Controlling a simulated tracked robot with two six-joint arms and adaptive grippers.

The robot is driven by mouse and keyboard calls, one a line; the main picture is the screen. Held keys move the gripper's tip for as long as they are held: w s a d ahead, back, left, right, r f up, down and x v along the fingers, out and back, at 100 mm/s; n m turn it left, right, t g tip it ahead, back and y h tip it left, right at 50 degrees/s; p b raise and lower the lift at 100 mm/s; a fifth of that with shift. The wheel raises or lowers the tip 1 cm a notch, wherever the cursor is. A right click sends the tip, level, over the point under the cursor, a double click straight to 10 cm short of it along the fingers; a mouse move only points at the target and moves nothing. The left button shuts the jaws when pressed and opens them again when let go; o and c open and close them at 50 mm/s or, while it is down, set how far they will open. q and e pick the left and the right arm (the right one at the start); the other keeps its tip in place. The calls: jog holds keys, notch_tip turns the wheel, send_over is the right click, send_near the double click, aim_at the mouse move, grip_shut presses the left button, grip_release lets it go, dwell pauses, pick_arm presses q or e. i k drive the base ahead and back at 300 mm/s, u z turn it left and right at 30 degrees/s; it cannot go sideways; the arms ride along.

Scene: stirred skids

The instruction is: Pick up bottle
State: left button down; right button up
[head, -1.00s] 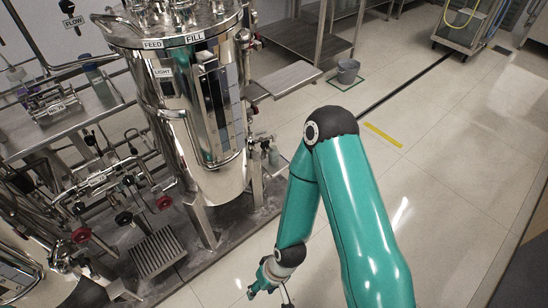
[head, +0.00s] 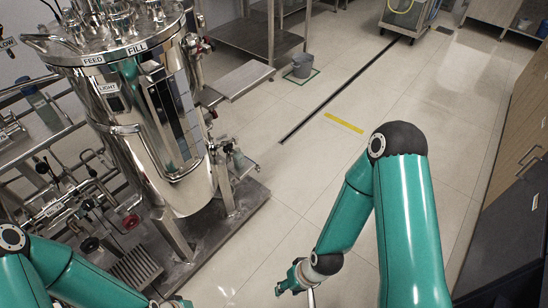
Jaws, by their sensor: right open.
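A clear bottle (head: 42,106) with a bluish top stands on the metal shelf at the left, behind the pipework. A small bottle-like item (head: 237,158) sits on the little side ledge right of the steel tank; it is too small to tell for sure. My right gripper (head: 308,294) is at the bottom edge, pointing down over the floor, open and apart from both. Its fingertips are partly cut off. My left gripper (head: 174,303) only just shows at the bottom edge, and its fingers are hidden.
The large steel tank (head: 150,110) stands on a skid (head: 235,215) with pipes and valves. A grey bucket (head: 302,65) stands on the floor behind. Dark cabinets (head: 510,215) line the right side. The tiled floor between is clear, with a yellow strip (head: 344,123).

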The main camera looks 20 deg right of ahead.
aim_at(238, 156)
jog(key=u, duration=0.5)
jog(key=i, duration=0.15)
jog(key=z, duration=2.5)
jog(key=k, duration=0.45)
jog(key=z, duration=0.35)
jog(key=i, duration=1.35)
jog(key=u, duration=2.55)
jog(key=i, duration=0.15)
jog(key=u, duration=0.8)
